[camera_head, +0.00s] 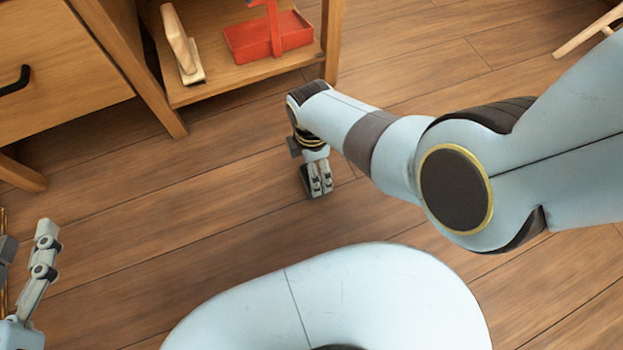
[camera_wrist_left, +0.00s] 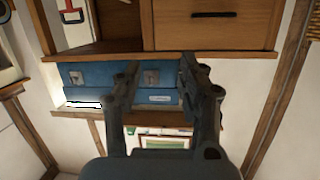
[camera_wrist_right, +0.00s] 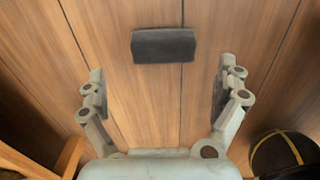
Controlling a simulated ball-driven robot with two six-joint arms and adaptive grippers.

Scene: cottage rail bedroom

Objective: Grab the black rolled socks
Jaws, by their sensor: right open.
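The black rolled socks (camera_wrist_right: 164,46) lie on the wooden floor in the right wrist view, as a dark oblong roll. They are just beyond my right gripper's fingertips (camera_wrist_right: 160,73), centred between the two spread fingers and apart from both. In the head view my right gripper (camera_head: 317,182) points down at the floor; the socks cannot be clearly made out there. My left gripper (camera_head: 30,275) is at the left edge of the head view, away from the socks. In the left wrist view its fingers (camera_wrist_left: 160,68) are apart with nothing held between them.
A wooden shelf unit (camera_head: 215,88) stands at the upper left, holding a red tray (camera_head: 268,42) and a wooden item (camera_head: 181,42). A blue case (camera_wrist_left: 155,78) shows in the left wrist view. The floor left of my right gripper is clear.

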